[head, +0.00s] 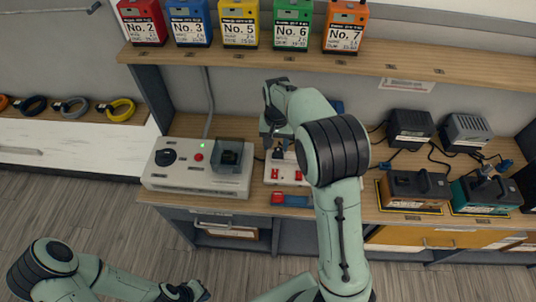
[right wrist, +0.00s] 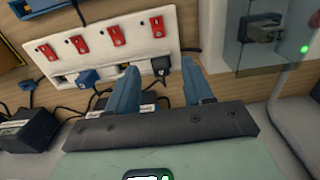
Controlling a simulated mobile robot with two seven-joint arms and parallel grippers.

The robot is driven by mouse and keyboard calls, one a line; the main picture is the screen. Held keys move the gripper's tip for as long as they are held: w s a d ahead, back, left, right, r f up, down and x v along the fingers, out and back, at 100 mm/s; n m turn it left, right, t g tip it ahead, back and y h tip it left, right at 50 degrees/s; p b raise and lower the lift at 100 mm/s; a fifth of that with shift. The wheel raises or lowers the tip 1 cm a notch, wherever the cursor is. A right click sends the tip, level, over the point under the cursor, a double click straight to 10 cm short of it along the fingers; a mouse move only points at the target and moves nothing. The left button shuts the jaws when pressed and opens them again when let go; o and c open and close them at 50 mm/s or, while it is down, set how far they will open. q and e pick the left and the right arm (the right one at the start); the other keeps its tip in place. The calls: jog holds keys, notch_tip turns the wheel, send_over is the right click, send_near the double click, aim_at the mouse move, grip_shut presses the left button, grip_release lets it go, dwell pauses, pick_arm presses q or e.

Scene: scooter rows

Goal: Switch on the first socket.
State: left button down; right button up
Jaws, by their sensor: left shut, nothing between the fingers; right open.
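The white power strip (head: 286,183) lies on the workbench, partly hidden by my right arm in the head view. In the right wrist view the strip (right wrist: 137,45) shows a row of several red switches (right wrist: 118,36), with sockets along its lower side. A blue plug (right wrist: 88,77) and a black plug (right wrist: 160,66) sit at the sockets. My right gripper (right wrist: 160,72) is open, its blue fingers over the strip's lower edge near the black plug, with nothing held. Whether they touch it cannot be told. My left gripper (head: 192,291) is shut and empty, low over the floor.
A control box (head: 195,180) with a black knob, red button and clear cover stands left of the strip. Numbered batteries (head: 239,25) line the shelf above.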

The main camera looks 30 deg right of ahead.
send_over(275, 171)
notch_tip(275, 171, down, 5)
notch_tip(275, 171, down, 8)
jog(key=shift+f, duration=0.15)
pick_arm(q)
jog(key=shift+r, duration=0.1)
jog(key=shift+s, duration=0.1)
pick_arm(e)
grip_shut()
jog(key=t+b, duration=0.1)
jog(key=s+t+h+b, duration=0.1)
jog(key=b, duration=0.1)
jog(key=shift+a, duration=0.2)
jog(key=shift+b, duration=0.35)
pick_arm(q)
jog(key=s+f, duration=0.5)
jog(key=shift+g, duration=0.3)
pick_arm(e)
jog(key=shift+w+t+h, duration=0.2)
jog(key=shift+t+h, duration=0.1)
